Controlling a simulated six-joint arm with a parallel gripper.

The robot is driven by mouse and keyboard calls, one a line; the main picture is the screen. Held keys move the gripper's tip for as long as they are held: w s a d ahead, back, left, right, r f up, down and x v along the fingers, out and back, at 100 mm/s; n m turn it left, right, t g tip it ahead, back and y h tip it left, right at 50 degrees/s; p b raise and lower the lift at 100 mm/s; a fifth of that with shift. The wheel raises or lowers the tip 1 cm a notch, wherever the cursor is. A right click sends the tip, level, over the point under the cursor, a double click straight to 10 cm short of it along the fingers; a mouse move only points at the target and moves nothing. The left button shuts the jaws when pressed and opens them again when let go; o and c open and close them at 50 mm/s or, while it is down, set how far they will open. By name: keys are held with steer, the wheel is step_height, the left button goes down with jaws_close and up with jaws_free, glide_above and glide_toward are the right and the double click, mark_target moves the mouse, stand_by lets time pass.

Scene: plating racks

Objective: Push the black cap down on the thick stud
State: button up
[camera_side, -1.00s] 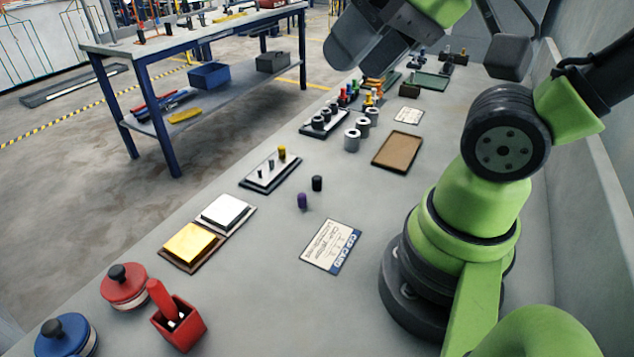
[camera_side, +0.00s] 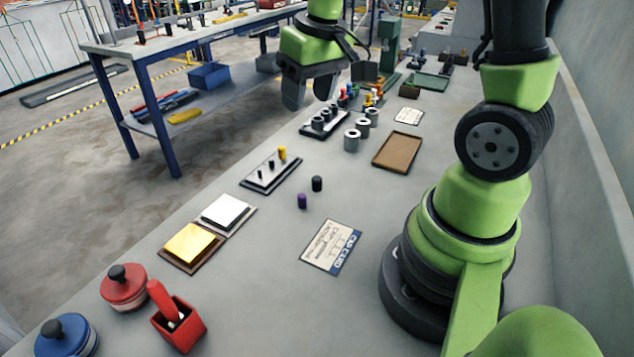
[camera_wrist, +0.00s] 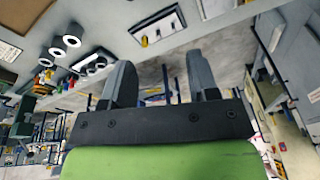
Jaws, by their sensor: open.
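The black cap (camera_side: 317,183) stands upright on the bench, apart from the stud plate. The stud plate (camera_side: 262,184) has a short row of upright studs; a yellow cap or piece (camera_side: 282,153) stands at its far end. The nearer two studs look slim and bare, and I cannot tell clearly which stud is thick. The plate also shows in the wrist view (camera_wrist: 137,30). My gripper (camera_side: 310,106) is open and empty, high over the far part of the bench, apart from cap and plate. Its two fingers show apart in the wrist view (camera_wrist: 163,80).
A purple cap (camera_side: 302,201) stands beside the black cap. Several grey rings (camera_side: 352,140) and a brown tray (camera_side: 398,150) lie farther back. A printed card (camera_side: 331,247), gold and white blocks, and a red box (camera_side: 179,323) are nearer. Bench around the caps is clear.

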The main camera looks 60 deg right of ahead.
steer(key=w+d+f+g, duration=0.15)
steer(key=d+f, duration=0.35)
steer(key=f, duration=0.5)
steer(key=g, duration=0.1)
glide_above(317, 178)
steer(key=shift+n, duration=0.3)
steer(key=f, duration=0.5)
steer(key=shift+s+d+f, duration=0.15)
steer(key=shift+s+f, duration=0.05)
steer(key=shift+s, duration=0.05)
steer(key=shift+w+f, duration=0.15)
steer(key=shift+f, duration=1.25)
steer(key=shift+w+f, duration=0.15)
steer(key=shift+f, duration=1.25)
steer(key=c, duration=1)
